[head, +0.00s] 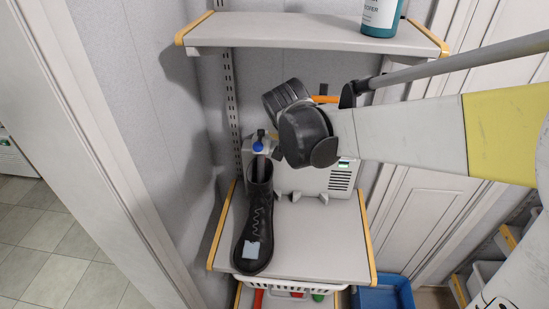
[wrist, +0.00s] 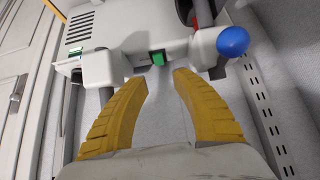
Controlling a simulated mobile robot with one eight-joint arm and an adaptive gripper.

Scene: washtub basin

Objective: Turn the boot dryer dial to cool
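The boot dryer is a pale grey unit (head: 318,181) on the middle shelf; its vented body also fills the top of the wrist view (wrist: 125,22). A round blue knob (wrist: 233,41) stands out at its right in the wrist view and also shows in the head view (head: 258,146). A green part (wrist: 157,57) sits on the dryer's near edge; I cannot tell which part is the dial or its setting. My gripper (wrist: 160,76) has its yellow fingers apart and empty, with the tips near the green part. In the head view my arm hides the fingers.
A black boot (head: 257,225) stands on the left of the shelf (head: 315,240), at the dryer's left end. An upper shelf (head: 290,32) with a teal bottle (head: 380,16) hangs above. A blue bin (head: 383,293) is below right.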

